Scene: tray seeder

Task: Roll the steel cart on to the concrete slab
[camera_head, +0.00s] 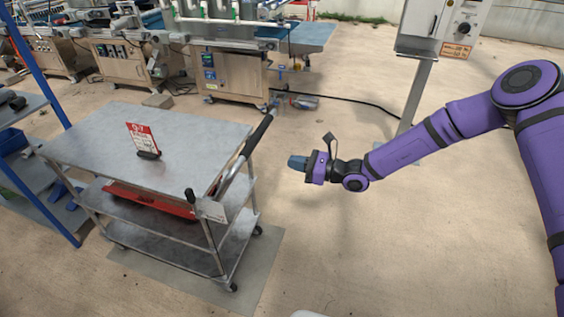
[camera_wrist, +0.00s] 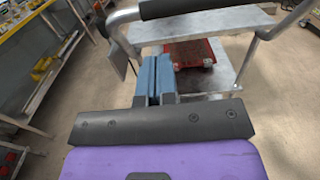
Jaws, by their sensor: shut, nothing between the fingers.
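The steel cart (camera_head: 190,136) has three shelves and stands at the left in the head view. Its push handle (camera_head: 262,130) with a black grip slants up at its right end; the grip also crosses the top of the wrist view (camera_wrist: 195,7). A flat grey slab (camera_head: 262,268) lies under the cart's near right part, and the front right caster rests on it. Some casters are hidden. My gripper (camera_head: 293,163) is shut and empty, to the right of the handle and apart from it. Its blue fingers (camera_wrist: 155,77) point toward the cart in the wrist view.
A red sign (camera_head: 142,139) stands on the cart's top, and a red tray (camera_head: 150,198) lies on its middle shelf. A blue rack (camera_head: 40,70) is close at left. A post with a control box (camera_head: 420,90) and machines stand behind.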

